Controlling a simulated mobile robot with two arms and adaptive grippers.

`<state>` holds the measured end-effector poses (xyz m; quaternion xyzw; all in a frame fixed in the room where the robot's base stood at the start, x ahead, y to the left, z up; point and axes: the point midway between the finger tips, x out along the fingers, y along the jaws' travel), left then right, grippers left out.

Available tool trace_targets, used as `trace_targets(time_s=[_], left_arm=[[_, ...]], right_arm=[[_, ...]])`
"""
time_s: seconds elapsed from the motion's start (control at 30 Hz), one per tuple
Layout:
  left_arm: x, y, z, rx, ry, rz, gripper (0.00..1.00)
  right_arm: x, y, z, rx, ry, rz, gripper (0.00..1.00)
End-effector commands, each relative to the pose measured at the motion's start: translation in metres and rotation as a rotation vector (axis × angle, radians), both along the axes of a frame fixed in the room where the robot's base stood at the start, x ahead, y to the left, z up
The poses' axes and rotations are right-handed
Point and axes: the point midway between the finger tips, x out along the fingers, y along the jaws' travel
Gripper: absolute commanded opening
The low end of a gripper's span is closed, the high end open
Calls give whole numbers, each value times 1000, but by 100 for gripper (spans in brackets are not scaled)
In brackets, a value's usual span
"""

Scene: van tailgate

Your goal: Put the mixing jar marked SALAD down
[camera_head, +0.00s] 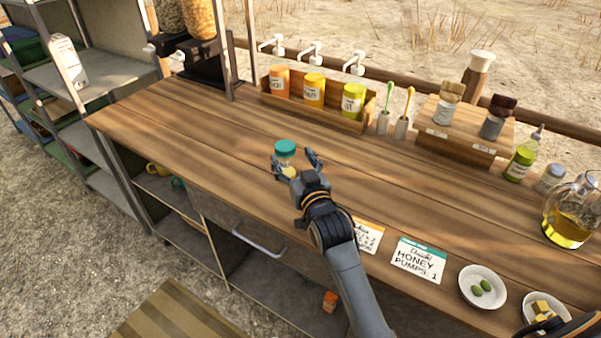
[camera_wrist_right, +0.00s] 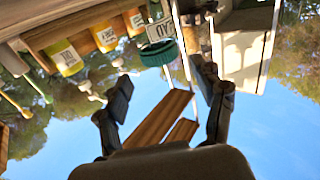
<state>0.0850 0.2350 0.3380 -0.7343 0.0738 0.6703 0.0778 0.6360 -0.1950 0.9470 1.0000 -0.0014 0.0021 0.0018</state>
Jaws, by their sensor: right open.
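The mixing jar (camera_head: 284,158) is small and clear with a teal lid. It appears to stand upright on the wooden counter, left of the middle in the head view. In the right wrist view the jar's teal lid (camera_wrist_right: 158,53) shows, with a white label ending in "LAD" beside it. My right gripper (camera_head: 296,164) is open at the jar, with a finger to either side in the head view. In the right wrist view the open fingers (camera_wrist_right: 165,80) show apart with a gap between them. My left gripper is not in view.
The wooden counter (camera_head: 190,118) is clear around the jar. A rack (camera_head: 318,110) with orange, yellow and green jars stands behind. Two cards, including a honey card (camera_head: 418,260), and two small plates (camera_head: 482,287) lie front right. A glass jug (camera_head: 570,215) stands far right.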

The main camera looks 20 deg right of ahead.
Motion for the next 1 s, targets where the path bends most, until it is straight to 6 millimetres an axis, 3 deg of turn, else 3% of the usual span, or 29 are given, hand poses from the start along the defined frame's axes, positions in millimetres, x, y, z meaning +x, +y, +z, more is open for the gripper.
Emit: trace_targets(time_s=[0.1,0.33,1.0], left_arm=[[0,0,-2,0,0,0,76],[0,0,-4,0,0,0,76],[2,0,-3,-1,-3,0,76]], right_arm=[[-27,0,-2,0,2,0,68],[-55,1,-1,0,1,1,68],[-60,1,0,1,0,1,68]])
